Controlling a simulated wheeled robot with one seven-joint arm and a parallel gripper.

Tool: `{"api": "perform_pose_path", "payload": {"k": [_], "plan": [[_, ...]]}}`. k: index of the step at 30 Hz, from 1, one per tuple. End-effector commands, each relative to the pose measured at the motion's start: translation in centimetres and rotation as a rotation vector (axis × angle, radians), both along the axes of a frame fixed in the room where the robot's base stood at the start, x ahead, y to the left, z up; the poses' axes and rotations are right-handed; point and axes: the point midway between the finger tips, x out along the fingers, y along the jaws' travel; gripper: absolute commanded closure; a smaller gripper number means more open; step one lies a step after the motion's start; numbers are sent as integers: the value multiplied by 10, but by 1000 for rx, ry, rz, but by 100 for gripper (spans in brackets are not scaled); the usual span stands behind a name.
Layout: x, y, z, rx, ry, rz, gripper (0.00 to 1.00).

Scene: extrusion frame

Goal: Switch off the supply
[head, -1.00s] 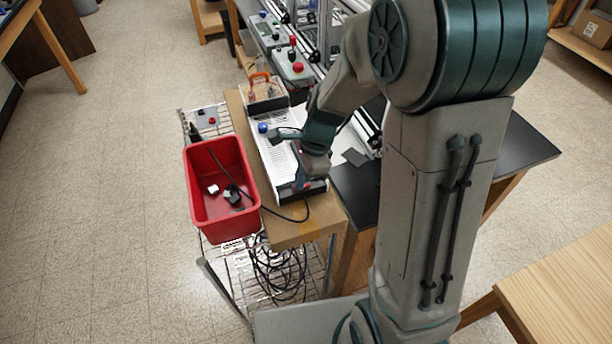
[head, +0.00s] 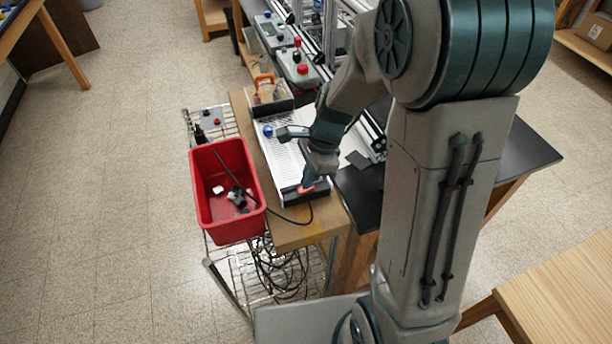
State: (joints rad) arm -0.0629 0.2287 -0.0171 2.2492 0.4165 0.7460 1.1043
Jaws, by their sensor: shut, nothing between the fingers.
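The supply looks to be the long white box (head: 280,150) with a slotted top and a dark front end, lying on the wooden bench top. A black cable runs from its front end. My gripper (head: 306,188) points down at the front end of this box, its fingers shut with nothing between them. Red-orange shows at the fingertips; I cannot tell whether it is part of the fingers or a switch. Whether the fingers touch the box cannot be told. The gripper and wrist hide part of the front end, and no switch position is readable.
A red bin (head: 225,222) with small dark and white items stands left of the bench on a wire cart. A blue knob (head: 268,131) sits by the box's left edge. Grey control boxes (head: 300,68) with red buttons and an aluminium frame stand behind. A black worktop (head: 520,150) lies right.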

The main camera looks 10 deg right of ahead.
Motion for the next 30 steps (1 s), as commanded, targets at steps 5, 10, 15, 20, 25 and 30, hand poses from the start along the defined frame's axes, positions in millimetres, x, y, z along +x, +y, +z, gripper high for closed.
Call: {"api": "perform_pose_path", "payload": {"k": [5,10,15,20,25,30], "plan": [[2,7,36,5,-19,10,100],[2,7,74,5,-20,8,100],[2,7,105,5,-18,6,100],[2,7,120,5,-15,5,100],[1,6,124,5,-14,5,100],[-7,1,127,-7,-57,75,100]]}}
